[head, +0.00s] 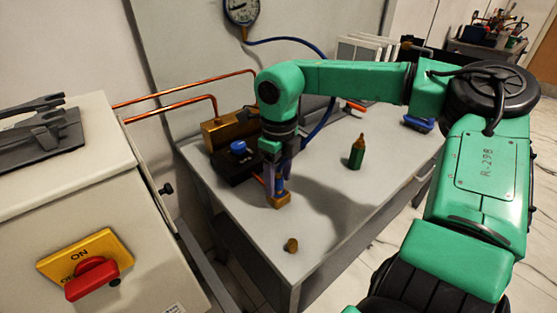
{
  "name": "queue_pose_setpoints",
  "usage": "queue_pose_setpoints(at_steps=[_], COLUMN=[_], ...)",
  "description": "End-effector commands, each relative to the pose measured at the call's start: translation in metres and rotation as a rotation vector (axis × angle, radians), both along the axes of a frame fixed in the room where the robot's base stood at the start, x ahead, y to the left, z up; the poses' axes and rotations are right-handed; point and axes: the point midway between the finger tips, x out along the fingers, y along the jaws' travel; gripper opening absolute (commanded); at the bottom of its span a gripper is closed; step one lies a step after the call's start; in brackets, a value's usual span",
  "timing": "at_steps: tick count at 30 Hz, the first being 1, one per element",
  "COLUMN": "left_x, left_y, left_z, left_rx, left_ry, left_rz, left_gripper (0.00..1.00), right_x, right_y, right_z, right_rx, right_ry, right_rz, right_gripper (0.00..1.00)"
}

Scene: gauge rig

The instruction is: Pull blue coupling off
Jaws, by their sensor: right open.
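A blue hose (331,62) runs from the gauge (241,10) on the wall and loops down behind my right forearm. A blue part that looks like the coupling (284,184) stands just above a small brass block (281,201) on the table. My right gripper (277,178) points down over it, open, with its fingers close around or beside the blue part. I cannot tell whether they touch it. The fingers and wrist hide much of the coupling and the hose end. My left gripper is not in view.
A black box with a blue knob (238,147) and a brass box (228,128) stand left of the gripper. A green bottle (357,152) stands to the right. A brass cap (291,245) lies near the front edge. A cabinet with a red switch (92,279) is at left.

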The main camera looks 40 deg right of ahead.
Motion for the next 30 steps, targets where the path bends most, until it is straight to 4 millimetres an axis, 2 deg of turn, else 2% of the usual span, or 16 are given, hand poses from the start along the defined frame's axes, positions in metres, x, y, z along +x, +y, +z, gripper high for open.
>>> queue_pose_setpoints(at_steps=[7,8,12,13,15,16,17,18,30], left_x=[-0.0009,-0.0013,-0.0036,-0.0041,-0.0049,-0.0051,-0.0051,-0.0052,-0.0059], left_y=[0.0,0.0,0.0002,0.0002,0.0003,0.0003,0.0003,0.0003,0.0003], left_z=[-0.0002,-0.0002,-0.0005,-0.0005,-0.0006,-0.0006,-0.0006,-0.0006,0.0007], left_rx=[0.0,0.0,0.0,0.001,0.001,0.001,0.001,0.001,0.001], left_ry=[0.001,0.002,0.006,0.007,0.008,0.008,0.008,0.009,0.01], left_rz=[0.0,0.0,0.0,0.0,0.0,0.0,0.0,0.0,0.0], left_gripper=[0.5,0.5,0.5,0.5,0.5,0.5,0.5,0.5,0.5], right_x=[0.0001,0.0001,0.0001,0.0001,0.0001,0.0001,0.0001,0.0001,0.0003], right_y=[0.0,0.0,0.0,0.0,0.0,0.0,0.0,0.0,0.0001], right_z=[-0.0028,-0.0028,-0.0025,-0.0025,-0.0025,-0.0024,-0.0024,-0.0024,0.0002], right_rx=[0.0,0.0,0.0,0.0,0.0,0.0,0.0,0.0,0.0], right_ry=[-0.001,-0.001,-0.001,-0.001,-0.001,-0.001,-0.001,-0.001,-0.002], right_rz=[0.0,0.0,0.0,0.0,0.0,0.0,0.0,0.0,0.0], right_gripper=[0.64,0.6,0.07,0.0,0.0,0.17,0.06,0.0,0.0])
